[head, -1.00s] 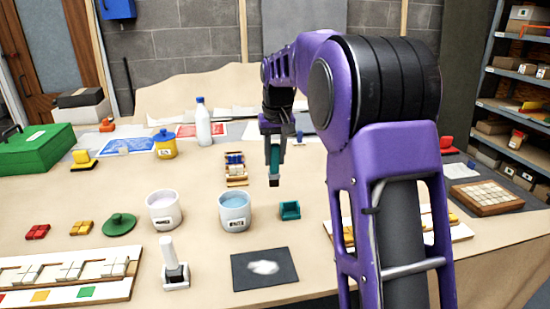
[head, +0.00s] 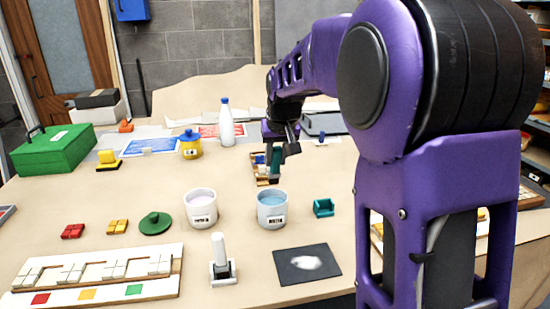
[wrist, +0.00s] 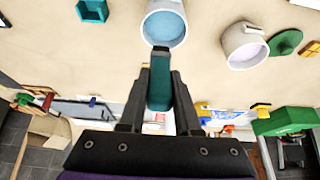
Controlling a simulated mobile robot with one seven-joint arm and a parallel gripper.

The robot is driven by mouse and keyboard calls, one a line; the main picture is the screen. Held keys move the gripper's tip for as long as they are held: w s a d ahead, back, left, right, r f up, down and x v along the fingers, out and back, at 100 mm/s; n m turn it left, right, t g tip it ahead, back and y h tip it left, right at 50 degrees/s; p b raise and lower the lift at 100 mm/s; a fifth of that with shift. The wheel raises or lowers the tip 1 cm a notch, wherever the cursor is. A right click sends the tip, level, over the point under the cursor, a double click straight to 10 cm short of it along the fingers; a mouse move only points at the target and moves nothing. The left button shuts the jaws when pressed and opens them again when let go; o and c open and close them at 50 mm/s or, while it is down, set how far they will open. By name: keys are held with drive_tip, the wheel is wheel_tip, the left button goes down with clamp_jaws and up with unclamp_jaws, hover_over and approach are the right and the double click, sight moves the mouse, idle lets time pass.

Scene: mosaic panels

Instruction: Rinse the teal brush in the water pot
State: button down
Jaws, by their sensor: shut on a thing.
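My gripper (head: 278,150) is shut on the teal brush (wrist: 159,88), which sits upright between the two fingers in the wrist view. In the head view the brush (head: 275,161) hangs above the table, and its dark lower end shows against a wooden rack behind it. The water pot (head: 272,216) is a white labelled cup with blue water, standing just below the gripper in the head view. In the wrist view the water pot (wrist: 163,38) lies just beyond the brush's dark end, which overlaps its rim in the picture. I cannot tell the height between them.
A white pot with pale contents (head: 201,212) stands left of the water pot. A small teal holder (head: 324,208) stands to its right. A dark panel with a white smear (head: 308,265) and a white-handled stamp (head: 219,255) are in front. A wooden rack (head: 258,167) is behind.

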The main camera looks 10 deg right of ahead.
sight(274, 179)
drive_tip(key=shift+s+a+f, duration=0.1)
drive_tip(key=shift+a+f, duration=0.05)
drive_tip(key=shift+a, duration=0.1)
drive_tip(key=shift+f+b, duration=2.4)
drive_tip(key=shift+f, duration=0.45)
drive_tip(key=shift+f, duration=0.6)
drive_tip(key=shift+r+p, duration=2.55)
drive_tip(key=shift+r, duration=1.1)
drive_tip(key=shift+f, duration=0.1)
